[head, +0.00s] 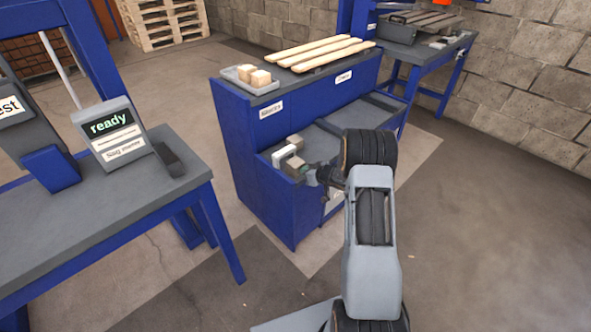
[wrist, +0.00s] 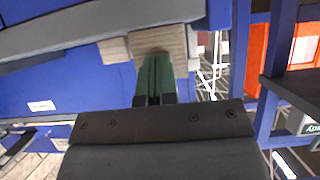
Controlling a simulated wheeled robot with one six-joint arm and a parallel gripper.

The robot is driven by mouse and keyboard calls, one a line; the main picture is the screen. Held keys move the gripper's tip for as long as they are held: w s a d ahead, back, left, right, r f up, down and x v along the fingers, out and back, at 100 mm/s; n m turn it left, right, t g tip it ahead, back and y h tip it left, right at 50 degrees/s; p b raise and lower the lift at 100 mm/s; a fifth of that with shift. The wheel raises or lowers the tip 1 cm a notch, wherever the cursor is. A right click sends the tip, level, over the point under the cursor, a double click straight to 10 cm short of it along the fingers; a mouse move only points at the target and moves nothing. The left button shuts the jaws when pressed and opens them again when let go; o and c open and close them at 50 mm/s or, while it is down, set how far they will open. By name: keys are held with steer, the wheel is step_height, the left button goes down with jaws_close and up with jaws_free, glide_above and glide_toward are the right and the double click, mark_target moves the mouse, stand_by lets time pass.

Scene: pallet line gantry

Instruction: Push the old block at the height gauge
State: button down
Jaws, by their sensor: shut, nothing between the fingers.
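A wooden block (head: 298,167) stands on the lower ledge of the blue bench, beside a white upright part (head: 284,155) that looks like the height gauge. A second wooden block (head: 295,141) sits just behind it. My gripper (head: 312,174) is at the near block's right side. In the wrist view my gripper's green fingers (wrist: 155,72) are together and empty, their tips over the lower face of a wooden block (wrist: 172,38). I cannot tell whether they touch it. Another block (wrist: 114,50) shows to its left.
The bench's upper top holds a grey tray (head: 233,75) with small wooden blocks and several planks (head: 325,50). A table (head: 100,215) with a "ready" display (head: 110,130) stands at left. A further workbench (head: 405,35) is behind. The floor at right is clear.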

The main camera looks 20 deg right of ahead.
steer(key=shift+w+a, duration=0.25)
steer(key=shift+w, duration=0.3)
steer(key=shift+w+a, duration=0.25)
steer(key=shift+w, duration=0.25)
steer(key=shift+s, duration=0.1)
steer(key=shift+s+d+p, duration=0.3)
steer(key=shift+s+d, duration=0.15)
steer(key=shift+s, duration=0.45)
steer(key=shift+s+d+p, duration=0.25)
steer(key=shift+s+d, duration=0.15)
steer(key=shift+s, duration=0.5)
steer(key=shift+s+d+p, duration=0.3)
steer(key=shift+s+d, duration=0.15)
steer(key=shift+s, duration=0.45)
steer(key=shift+r, duration=0.15)
steer(key=s+d+r+p, duration=0.1)
steer(key=s+r+p, duration=0.2)
steer(key=r+p, duration=0.6)
steer(key=shift+s+d+r, duration=0.3)
steer(key=shift+r, duration=0.1)
steer(key=shift+f, duration=0.1)
